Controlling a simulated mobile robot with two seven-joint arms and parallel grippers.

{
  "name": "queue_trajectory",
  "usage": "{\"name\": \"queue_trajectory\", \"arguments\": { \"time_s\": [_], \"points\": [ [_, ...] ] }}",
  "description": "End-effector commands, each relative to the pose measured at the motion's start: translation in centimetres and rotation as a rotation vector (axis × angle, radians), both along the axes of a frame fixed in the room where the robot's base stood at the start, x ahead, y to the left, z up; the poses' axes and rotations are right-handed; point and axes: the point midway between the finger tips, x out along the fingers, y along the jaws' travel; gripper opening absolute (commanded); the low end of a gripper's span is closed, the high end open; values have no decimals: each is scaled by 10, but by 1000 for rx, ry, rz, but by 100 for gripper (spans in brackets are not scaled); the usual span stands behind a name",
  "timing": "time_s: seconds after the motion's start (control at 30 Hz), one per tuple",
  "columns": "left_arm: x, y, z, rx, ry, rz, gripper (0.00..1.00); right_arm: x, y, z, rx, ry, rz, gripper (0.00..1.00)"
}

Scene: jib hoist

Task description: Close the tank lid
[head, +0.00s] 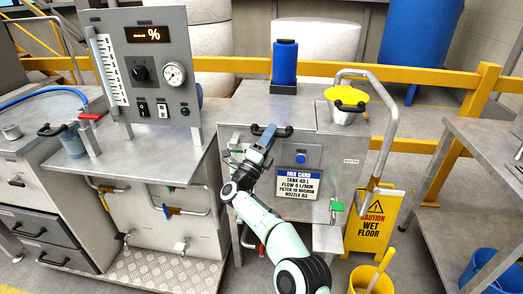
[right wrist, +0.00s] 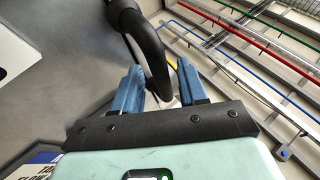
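The tank is a grey steel cabinet (head: 340,160) in the middle of the head view. A black bar handle (head: 284,132) sits at its upper front edge, below the flat-looking top (head: 245,108). I cannot tell clearly how the lid stands. My right gripper (head: 266,134) reaches the handle from below. In the right wrist view its two blue fingers (right wrist: 158,88) stand apart, with the curved black handle (right wrist: 150,42) passing between them. A gap shows beside the handle, so the gripper looks open around it. My left gripper is out of view.
A mix card (head: 300,184) is on the tank front. A blue canister (head: 285,62) and a yellow-topped funnel (head: 346,97) stand on top. A bent grey pipe (head: 387,130) and a wet-floor sign (head: 374,222) are at the right. A gauge panel (head: 150,65) stands left.

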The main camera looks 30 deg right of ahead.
Motion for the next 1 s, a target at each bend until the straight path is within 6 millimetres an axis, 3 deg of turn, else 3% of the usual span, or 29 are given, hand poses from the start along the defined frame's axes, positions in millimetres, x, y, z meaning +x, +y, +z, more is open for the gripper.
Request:
{"name": "queue_trajectory", "arguments": {
  "time_s": [0.2, 0.6, 0.8, 1.0],
  "points": [
    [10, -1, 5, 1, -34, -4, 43, -8, 20, -13, 1, 7, 5, 42],
    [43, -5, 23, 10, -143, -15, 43, -37, 88, -57, 2, 10, 5, 42],
    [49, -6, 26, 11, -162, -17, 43, -44, 103, -68, 3, 9, 4, 42],
    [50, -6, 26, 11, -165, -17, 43, -45, 106, -70, 4, 9, 3, 42]
  ]
}}
